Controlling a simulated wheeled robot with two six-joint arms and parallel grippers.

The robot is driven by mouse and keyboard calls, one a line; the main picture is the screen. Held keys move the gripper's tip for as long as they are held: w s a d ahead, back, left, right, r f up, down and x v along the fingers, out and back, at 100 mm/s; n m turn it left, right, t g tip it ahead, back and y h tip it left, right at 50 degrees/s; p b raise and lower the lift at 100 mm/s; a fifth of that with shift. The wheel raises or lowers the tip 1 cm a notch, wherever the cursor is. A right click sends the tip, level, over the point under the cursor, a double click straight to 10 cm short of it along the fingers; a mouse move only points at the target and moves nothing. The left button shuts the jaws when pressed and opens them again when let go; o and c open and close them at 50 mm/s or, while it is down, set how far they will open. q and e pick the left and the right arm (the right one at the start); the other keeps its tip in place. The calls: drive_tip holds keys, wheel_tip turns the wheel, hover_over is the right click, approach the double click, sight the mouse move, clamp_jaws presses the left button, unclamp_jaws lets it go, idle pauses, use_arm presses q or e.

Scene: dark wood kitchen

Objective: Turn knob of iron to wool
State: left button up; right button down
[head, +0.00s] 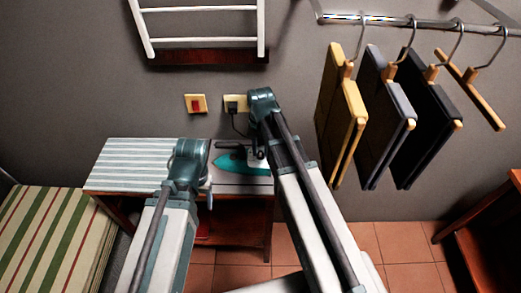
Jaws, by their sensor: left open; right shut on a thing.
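A teal iron (230,164) lies on the right part of the ironing surface, its tip pointing left. My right gripper (259,154) reaches down onto the back part of the iron and is shut there. My arm and gripper cover much of that part, so the knob and its setting cannot be made out. My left gripper (209,201) is open and empty, in front of the ironing table (125,164) and left of the iron.
A wall socket (235,103) with a plugged cord and a red switch (196,104) are behind the iron. Folded clothes (339,110) hang on a rail (375,20) at right. A striped box-like seat (45,235) stands at left, a wooden piece of furniture (485,235) at right.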

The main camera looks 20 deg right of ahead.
drive_tip(key=shift+m, duration=0.4)
drive_tip(key=m, duration=0.5)
drive_tip(key=shift+m, duration=0.4)
drive_tip(key=m, duration=0.4)
drive_tip(key=shift+m, duration=0.7)
drive_tip(key=c, duration=0.6)
unclamp_jaws()
drive_tip(key=shift+o, duration=0.2)
drive_tip(key=shift+r, duration=0.15)
